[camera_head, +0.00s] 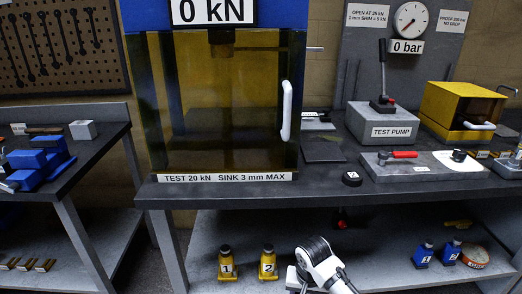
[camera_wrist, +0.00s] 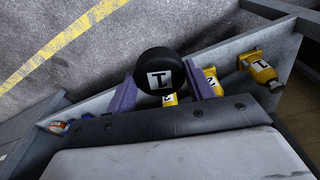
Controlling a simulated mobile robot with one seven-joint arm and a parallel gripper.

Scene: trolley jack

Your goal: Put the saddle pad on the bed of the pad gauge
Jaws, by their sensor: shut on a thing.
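A round black pad (camera_wrist: 152,62) with a white marked label is held in my gripper (camera_wrist: 162,88). It sits between two purple fingers in the wrist view, apart from the shelf below. The fingers cannot be made out in the head view. In the head view another small black disc (camera_head: 352,179) with a white label lies near the front edge of the bench. A flat grey fixture (camera_head: 425,172) with a red lever and a white scale plate lies on the bench at the right. I cannot tell for sure that it is the pad gauge.
A clear-fronted test cabinet (camera_head: 220,105) stands at the left of the bench (camera_head: 320,190). A test pump (camera_head: 385,122) and a yellow box (camera_head: 460,108) stand behind the fixture. Yellow bottles (camera_head: 268,264) and blue bottles (camera_head: 424,255) stand on the lower shelf.

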